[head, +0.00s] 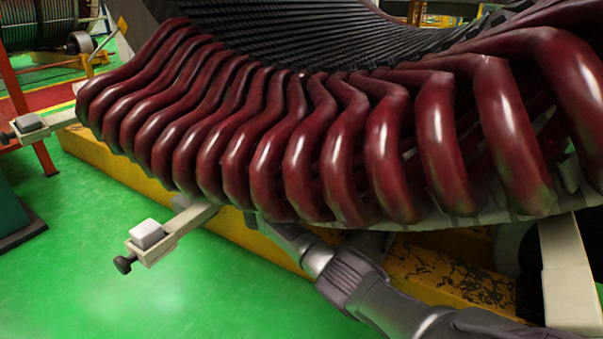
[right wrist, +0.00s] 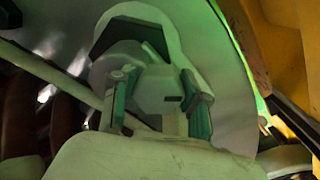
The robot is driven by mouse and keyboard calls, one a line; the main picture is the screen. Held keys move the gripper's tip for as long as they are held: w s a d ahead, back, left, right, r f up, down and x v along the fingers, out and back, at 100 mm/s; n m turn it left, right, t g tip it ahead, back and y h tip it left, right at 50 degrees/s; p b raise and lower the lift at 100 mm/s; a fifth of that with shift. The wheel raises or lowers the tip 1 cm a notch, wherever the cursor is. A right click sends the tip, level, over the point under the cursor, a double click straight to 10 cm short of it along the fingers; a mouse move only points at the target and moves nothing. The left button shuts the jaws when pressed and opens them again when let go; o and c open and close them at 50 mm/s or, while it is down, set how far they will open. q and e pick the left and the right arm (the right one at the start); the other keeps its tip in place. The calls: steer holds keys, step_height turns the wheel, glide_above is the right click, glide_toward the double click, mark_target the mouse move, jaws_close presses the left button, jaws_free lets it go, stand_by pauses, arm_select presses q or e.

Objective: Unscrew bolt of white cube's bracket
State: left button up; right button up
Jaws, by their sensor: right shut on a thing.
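A white cube (head: 147,233) sits on a pale bracket (head: 188,220) that sticks out from under the red coils in the head view. A dark-headed bolt (head: 124,264) stands at the bracket's outer end. My right arm comes in from the lower right, and its gripper end reaches under the coils, right of this bracket and apart from the bolt. Its fingertips are hidden there. In the right wrist view, my right gripper (right wrist: 160,102) has its fingers on either side of a pale, blocky part (right wrist: 155,90); I cannot tell which part it is. My left gripper is not in view.
The red coils (head: 300,150) overhang the work area. A second bracket with a cube (head: 32,122) and bolt is at the far left; another pale bracket (head: 567,265) is at the right. A yellow beam (head: 430,275) runs below. Green floor is clear at lower left.

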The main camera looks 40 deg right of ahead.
steer(key=shift+n, duration=0.3)
steer(key=o, duration=1.2)
steer(key=shift+c, duration=0.2)
steer(key=shift+a, duration=0.1)
steer(key=v, duration=1.2)
steer(key=shift+s+f, duration=0.1)
steer(key=shift+f, duration=0.05)
